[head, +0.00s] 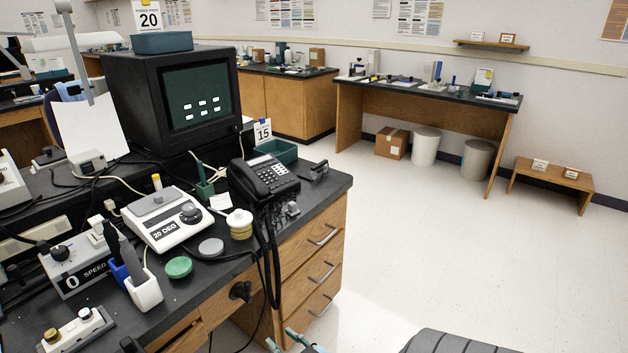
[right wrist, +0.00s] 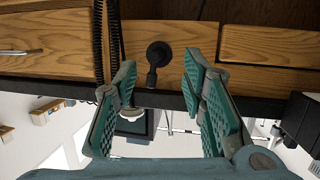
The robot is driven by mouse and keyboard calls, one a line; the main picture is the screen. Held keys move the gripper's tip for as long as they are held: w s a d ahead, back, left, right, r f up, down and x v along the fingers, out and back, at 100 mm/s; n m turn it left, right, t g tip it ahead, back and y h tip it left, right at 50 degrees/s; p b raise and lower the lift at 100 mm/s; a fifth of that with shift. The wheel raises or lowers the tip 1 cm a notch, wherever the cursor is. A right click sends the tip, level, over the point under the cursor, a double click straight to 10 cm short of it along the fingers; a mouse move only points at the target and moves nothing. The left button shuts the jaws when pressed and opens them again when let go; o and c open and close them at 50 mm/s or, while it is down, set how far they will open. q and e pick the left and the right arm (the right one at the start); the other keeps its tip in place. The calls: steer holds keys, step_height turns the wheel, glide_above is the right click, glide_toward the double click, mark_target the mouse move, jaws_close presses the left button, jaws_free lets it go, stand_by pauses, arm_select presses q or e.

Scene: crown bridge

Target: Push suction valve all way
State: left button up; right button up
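The suction valve looks to be the black knob (head: 240,291) on the wooden front of the desk, just below the dark desktop edge. In the right wrist view the black knob (right wrist: 157,55) shows between the fingertips in the picture, with a short stem. My right gripper (head: 288,342) shows only its teal fingertips at the bottom edge of the head view. In the right wrist view my right gripper (right wrist: 160,72) is open and empty, its fingers wide apart. I cannot see contact with the knob. My left gripper is not in view.
Black cords (head: 268,250) hang over the desk front, right of the knob. Drawers with handles (head: 322,237) are further right. A telephone (head: 264,180), a white 20 DEG device (head: 168,218) and a green lid (head: 179,267) stand on the desktop. A dark chair (head: 450,342) is at the bottom; open floor lies right.

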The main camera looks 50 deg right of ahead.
steer(key=s+a+f+n+g+y+p, duration=0.1)
steer(key=s+a+f+g+p, duration=0.3)
steer(key=s, duration=0.8)
step_height(320, 180, down, 4)
steer(key=g+p, duration=0.2)
steer(key=p, duration=0.2)
